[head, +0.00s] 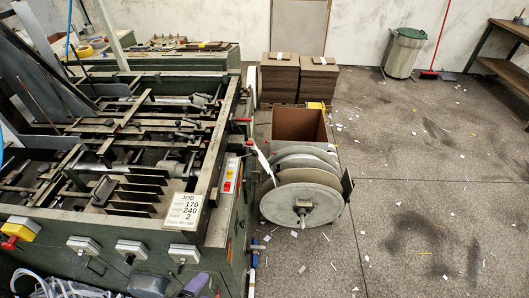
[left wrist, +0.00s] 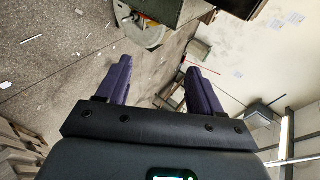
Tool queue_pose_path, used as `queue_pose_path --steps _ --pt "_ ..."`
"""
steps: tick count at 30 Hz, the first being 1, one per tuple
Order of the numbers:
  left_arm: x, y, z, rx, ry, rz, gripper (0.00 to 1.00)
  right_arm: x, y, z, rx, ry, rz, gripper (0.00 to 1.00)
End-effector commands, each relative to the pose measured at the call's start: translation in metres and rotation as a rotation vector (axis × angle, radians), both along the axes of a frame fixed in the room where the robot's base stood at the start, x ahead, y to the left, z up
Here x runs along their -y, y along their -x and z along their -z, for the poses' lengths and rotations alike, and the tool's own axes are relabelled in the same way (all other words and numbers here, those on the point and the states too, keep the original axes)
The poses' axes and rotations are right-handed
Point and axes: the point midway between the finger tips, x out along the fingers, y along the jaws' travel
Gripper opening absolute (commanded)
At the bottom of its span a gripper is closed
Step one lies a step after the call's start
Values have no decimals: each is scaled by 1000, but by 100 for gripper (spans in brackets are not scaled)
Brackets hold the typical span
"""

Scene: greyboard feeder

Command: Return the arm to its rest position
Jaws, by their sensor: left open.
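My left gripper (left wrist: 158,68) shows in the left wrist view, its two purple fingers spread wide apart with nothing between them. It is open and empty, with floor and wall in the background. In the head view, a small purple piece (head: 197,284) shows at the bottom edge; I cannot tell whether it is part of my gripper. My right gripper is in neither view.
The green feeder machine (head: 232,215) fills the left of the head view, with a job card (head: 184,211) on it. Beside it stand grey reels (head: 302,200) and board stacks (head: 280,75). A bin (head: 405,52) and bench (head: 500,68) stand behind. Right floor is open, scrap-strewn.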

Motion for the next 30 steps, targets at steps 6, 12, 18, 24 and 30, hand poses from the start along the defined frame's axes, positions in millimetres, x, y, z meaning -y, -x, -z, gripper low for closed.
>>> queue_pose_path --steps 6,12,18,24,30 --pt "-32 37 29 -448 400 -629 66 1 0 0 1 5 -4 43" --pt "-51 79 49 -698 590 -1109 66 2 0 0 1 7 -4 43" --pt "-54 90 12 -743 685 -1300 66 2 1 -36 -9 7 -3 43" --pt "-54 90 -42 -742 684 -1298 66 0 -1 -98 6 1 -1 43" --pt "-54 90 -105 -742 683 -1296 66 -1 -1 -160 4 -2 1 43"
